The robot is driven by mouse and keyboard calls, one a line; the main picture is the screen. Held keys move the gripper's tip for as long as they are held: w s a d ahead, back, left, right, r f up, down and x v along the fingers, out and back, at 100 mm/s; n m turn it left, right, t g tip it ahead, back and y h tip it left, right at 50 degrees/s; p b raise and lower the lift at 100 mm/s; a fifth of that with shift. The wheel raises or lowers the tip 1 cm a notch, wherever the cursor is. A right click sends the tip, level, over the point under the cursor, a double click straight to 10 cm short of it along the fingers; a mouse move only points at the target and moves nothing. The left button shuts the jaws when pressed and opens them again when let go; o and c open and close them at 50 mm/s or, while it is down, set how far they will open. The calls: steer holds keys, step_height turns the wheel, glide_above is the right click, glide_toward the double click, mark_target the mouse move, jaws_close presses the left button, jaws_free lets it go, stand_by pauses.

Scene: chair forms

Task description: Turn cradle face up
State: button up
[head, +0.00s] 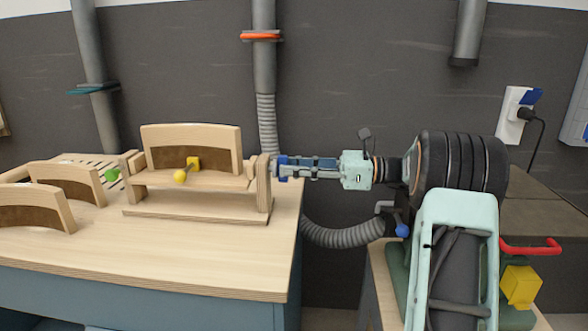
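A pale wooden piece with a dark curved inner face (196,157) stands upright on the workbench, in a wooden stand (200,213) with upright ends. I take this piece to be the cradle; its dark face points toward the camera. Whether the fingertips touch or grip anything there is too small to tell.
Two similar curved wooden forms (68,182) lie at the bench's left, near a green knob (112,174) and a slatted rack (88,160). The bench front (130,255) is clear. A ribbed hose (345,237) hangs right of the bench. A dark wall stands close behind.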

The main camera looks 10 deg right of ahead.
jaws_close()
